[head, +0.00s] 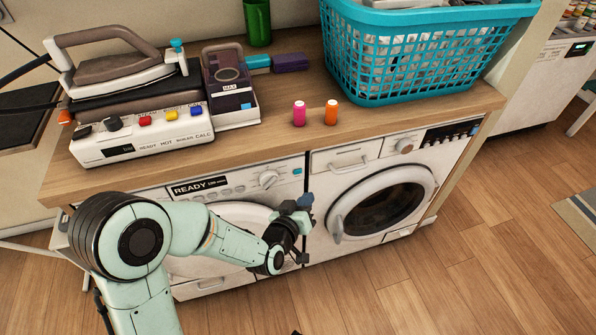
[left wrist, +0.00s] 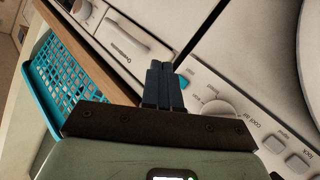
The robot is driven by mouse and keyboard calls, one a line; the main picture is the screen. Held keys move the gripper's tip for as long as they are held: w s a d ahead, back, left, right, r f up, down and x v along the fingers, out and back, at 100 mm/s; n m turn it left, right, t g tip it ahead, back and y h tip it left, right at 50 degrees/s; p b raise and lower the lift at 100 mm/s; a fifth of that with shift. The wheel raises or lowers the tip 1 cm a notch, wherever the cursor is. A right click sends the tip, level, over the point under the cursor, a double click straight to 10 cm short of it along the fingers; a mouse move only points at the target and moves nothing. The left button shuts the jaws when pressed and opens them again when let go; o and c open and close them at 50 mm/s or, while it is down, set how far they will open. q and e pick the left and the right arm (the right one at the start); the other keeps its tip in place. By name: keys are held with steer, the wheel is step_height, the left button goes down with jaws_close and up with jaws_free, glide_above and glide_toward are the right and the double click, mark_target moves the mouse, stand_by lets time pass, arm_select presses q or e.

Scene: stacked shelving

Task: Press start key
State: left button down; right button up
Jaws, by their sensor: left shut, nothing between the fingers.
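The left machine (head: 235,188) has a front panel with a READY display (head: 198,186), a round knob (head: 268,179) and a small teal key (head: 297,171) at the panel's right end. No start label is readable. My left gripper (head: 305,200) is shut and empty, in front of the machines just below the teal key in the head view. In the left wrist view the shut fingers (left wrist: 165,68) point toward the machine fronts. The teal key (left wrist: 184,82) shows just right of the fingers, beside the knob (left wrist: 217,108); contact is not visible. My right gripper is not in view.
The right machine (head: 385,200) has a round door and its own panel. The wooden counter (head: 270,125) above holds an iron (head: 115,65), a teal laundry basket (head: 350,50), a pink bottle (head: 299,113) and an orange bottle (head: 331,113). The floor in front is clear.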

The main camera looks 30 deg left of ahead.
mark_target(298, 172)
arm_select(q)
steer(key=shift+w+a, duration=1.8)
steer(key=shift+a, duration=0.3)
stand_by(0.5)
steer(key=shift+w+a+b, duration=0.25)
steer(key=shift+a+b, duration=0.05)
steer(key=shift+a, duration=0.05)
